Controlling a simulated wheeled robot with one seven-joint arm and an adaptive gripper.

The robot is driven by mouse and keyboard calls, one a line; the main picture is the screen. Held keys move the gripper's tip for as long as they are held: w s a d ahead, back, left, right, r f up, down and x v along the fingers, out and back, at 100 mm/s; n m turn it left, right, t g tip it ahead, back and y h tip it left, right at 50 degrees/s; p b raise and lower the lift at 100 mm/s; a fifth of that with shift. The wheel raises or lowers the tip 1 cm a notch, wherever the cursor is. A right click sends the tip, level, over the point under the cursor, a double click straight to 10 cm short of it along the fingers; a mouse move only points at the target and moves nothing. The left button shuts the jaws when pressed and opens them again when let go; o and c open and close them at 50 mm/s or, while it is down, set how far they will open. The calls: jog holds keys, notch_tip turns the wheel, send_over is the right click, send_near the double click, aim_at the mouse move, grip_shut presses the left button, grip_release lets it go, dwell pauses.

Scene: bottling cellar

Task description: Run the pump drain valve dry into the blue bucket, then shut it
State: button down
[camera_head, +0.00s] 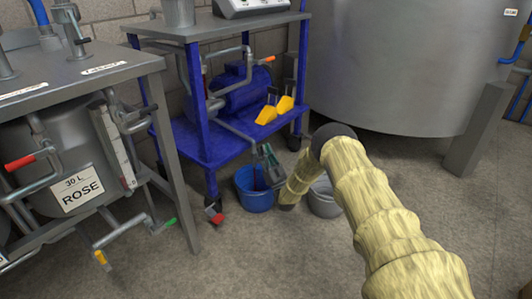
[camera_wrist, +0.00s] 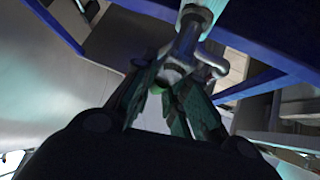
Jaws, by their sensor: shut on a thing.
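The blue bucket (camera_head: 246,200) stands on the floor at the foot of the blue pump cart, below my gripper. A dark reddish patch shows inside it; I cannot tell whether this is liquid. The blue pump (camera_head: 236,91) sits on the cart, with a thin grey drain pipe (camera_head: 235,132) running down towards the bucket. My gripper (camera_head: 264,152) is just above the bucket, its fingers shut on the drain valve at the pipe's end. In the wrist view, the greenish fingers close around the grey metal valve (camera_wrist: 185,47). The valve handle's position is hidden.
The cart's blue lower shelf (camera_head: 205,145) and legs stand close to my gripper. A grey bucket (camera_head: 325,202) stands right of the blue one, partly behind my arm. A large steel tank (camera_head: 400,65) is behind. Floor in front is clear.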

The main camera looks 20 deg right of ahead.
jog(key=shift+d, duration=0.1)
dwell(0.3)
jog(key=c, duration=1.4)
grip_release()
jog(key=shift+c, duration=0.2)
jog(key=shift+s+f, duration=0.35)
jog(key=shift+f, duration=0.05)
jog(key=s+d, duration=0.1)
jog(key=s, duration=1.1)
jog(key=shift+d, duration=0.15)
jog(key=shift+s, duration=0.1)
